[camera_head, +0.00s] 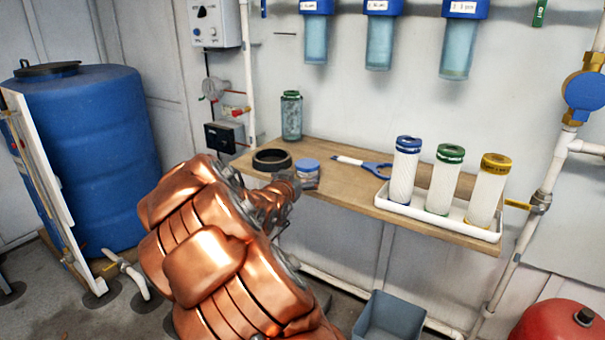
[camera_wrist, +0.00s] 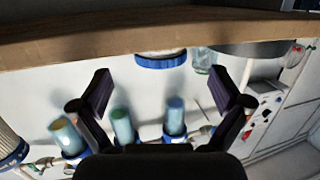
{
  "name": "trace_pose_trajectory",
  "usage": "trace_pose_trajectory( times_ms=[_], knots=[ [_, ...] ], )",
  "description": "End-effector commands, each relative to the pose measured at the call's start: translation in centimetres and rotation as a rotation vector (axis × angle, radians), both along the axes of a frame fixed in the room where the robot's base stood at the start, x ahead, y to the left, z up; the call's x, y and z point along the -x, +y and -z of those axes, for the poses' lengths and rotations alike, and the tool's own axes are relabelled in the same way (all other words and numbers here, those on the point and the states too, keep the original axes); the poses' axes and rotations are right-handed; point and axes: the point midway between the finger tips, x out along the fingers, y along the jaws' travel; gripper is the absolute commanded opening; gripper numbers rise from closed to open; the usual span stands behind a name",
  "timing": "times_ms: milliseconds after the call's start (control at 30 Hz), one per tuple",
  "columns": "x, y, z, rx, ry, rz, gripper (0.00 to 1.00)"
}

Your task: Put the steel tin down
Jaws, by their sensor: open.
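The steel tin (camera_head: 306,178) with its blue lid stands upright on the wooden shelf (camera_head: 345,190), near its front edge. In the wrist view the tin's blue lid (camera_wrist: 162,62) shows beyond my fingertips, with most of its body hidden by the shelf. My gripper (camera_head: 287,187) is just left of the tin in the head view and partly hidden by my arm. In the wrist view my gripper (camera_wrist: 166,84) has its two fingers wide apart with nothing between them. The tin appears clear of both fingers.
A black ring (camera_head: 272,160) lies left of the tin, and a blue-handled tool (camera_head: 364,164) lies to its right. A green-capped jar (camera_head: 291,118) stands behind. A white tray (camera_head: 440,216) with 3 capped cartridges fills the shelf's right end. Blue-topped filter housings (camera_head: 379,40) hang above.

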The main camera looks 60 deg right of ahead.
Motion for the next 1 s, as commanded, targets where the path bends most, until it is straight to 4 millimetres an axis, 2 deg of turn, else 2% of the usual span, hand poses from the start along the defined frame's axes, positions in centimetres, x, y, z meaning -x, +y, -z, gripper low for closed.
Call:
trace_pose_trajectory(
  times_ms=[200,400,767,900,967,1000],
  knots=[
    [0.7,3.0,-0.4,-0.002,0.002,-0.003,1.0],
    [1.2,4.8,-0.8,-0.002,0.0,-0.003,1.0],
    [1.5,5.6,-0.8,-0.001,-0.001,-0.001,1.0],
    [0.9,6.3,-0.4,-0.029,0.004,-0.024,1.0],
    [0.1,7.4,0.3,-0.074,0.013,-0.057,1.0],
    [-0.6,8.6,1.0,-0.116,0.023,-0.089,1.0]
  ],
)
